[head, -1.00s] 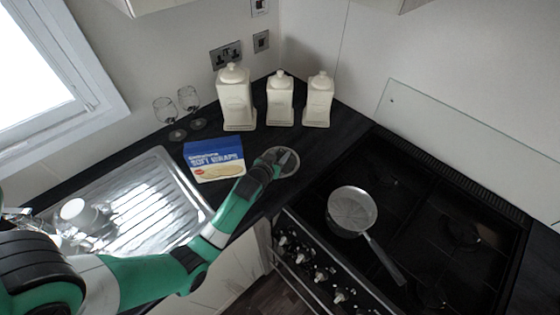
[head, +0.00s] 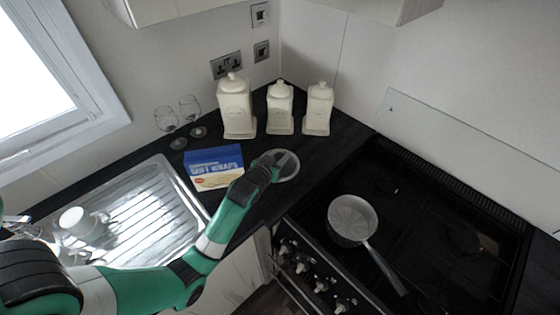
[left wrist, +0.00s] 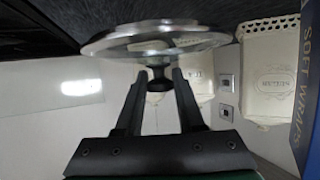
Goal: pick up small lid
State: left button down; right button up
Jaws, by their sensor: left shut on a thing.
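The small lid (head: 287,166) is a round glass lid with a metal rim on the dark worktop, between the wraps box and the hob. In the left wrist view the lid (left wrist: 200,40) shows edge-on with a dark knob (left wrist: 159,79). My left gripper (head: 279,159) reaches over the lid from the left; in the left wrist view its two fingers (left wrist: 159,84) are closed on the knob. I cannot tell whether the lid touches the worktop. My right gripper is not in view.
A blue soft wraps box (head: 214,167) lies left of the lid. Cream canisters (head: 280,108) stand behind, with two glasses (head: 166,120) to their left. A pan (head: 352,218) sits on the hob (head: 440,205) at right. The sink drainer (head: 150,215) holds a white cup (head: 78,221).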

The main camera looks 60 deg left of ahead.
aim_at(275, 155)
pick_arm(q)
jog(key=s+d+r+p, duration=0.2)
jog(key=r, duration=0.1)
jog(key=s+d+r+p, duration=0.1)
jog(key=r, duration=0.1)
jog(key=shift+d+r, duration=0.2)
jog(key=shift+r, duration=0.05)
jog(key=d+p+v, duration=0.1)
jog(key=p+v, duration=0.3)
jog(key=v, duration=0.4)
jog(key=shift+w+d+f, duration=0.15)
jog(key=shift+w+f, duration=0.1)
jog(key=shift+f, duration=0.05)
